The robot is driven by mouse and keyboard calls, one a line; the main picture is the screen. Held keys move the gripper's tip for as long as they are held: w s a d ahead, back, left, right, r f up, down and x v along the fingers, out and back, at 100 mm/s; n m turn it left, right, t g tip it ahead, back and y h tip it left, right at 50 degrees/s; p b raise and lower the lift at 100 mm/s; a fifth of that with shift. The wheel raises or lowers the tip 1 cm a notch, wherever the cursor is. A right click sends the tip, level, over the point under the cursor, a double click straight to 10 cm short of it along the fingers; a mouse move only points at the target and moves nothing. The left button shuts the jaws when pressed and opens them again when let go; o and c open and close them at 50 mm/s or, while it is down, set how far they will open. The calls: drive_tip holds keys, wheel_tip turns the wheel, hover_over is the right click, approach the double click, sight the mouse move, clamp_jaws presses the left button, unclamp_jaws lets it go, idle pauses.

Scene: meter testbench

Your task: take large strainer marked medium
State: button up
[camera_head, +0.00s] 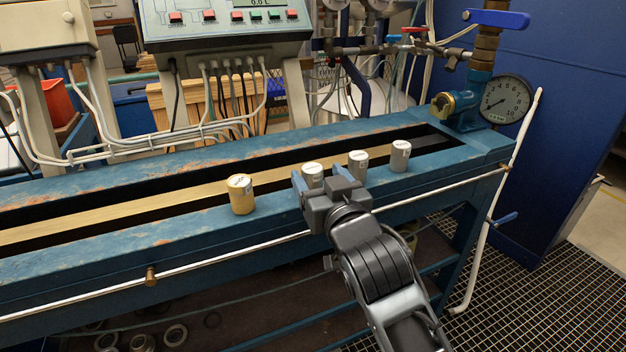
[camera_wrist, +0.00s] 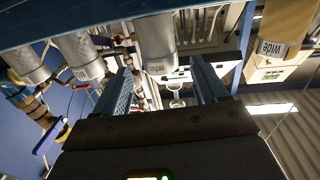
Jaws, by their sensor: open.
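Several cup-shaped strainers stand in a row on the blue bench. A yellowish one (camera_head: 241,194) is leftmost; its label reads WIDE in the wrist view (camera_wrist: 280,30). A silver strainer (camera_head: 313,174) stands just beyond my gripper. Two more silver strainers, one (camera_head: 357,165) and another (camera_head: 400,156), stand to its right. In the wrist view, a silver strainer (camera_wrist: 155,40) shows ahead, between the lines of my fingers. Labels on the silver ones are too small to read surely. My gripper (camera_head: 320,180) is open, with nothing between its fingers (camera_wrist: 164,88).
The blue bench (camera_head: 120,250) has a long slot behind the strainers. A white rod runs along its front. A pressure gauge (camera_head: 505,99) and blue-handled valve (camera_head: 496,19) stand at the right end. A control panel (camera_head: 228,28) is behind.

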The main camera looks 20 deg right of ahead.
sight(316, 174)
drive_tip(key=shift+w+d, duration=0.1)
drive_tip(key=shift+w, duration=1.75)
drive_tip(key=shift+c, duration=0.5)
drive_tip(key=c, duration=1)
drive_tip(key=shift+r, duration=0.1)
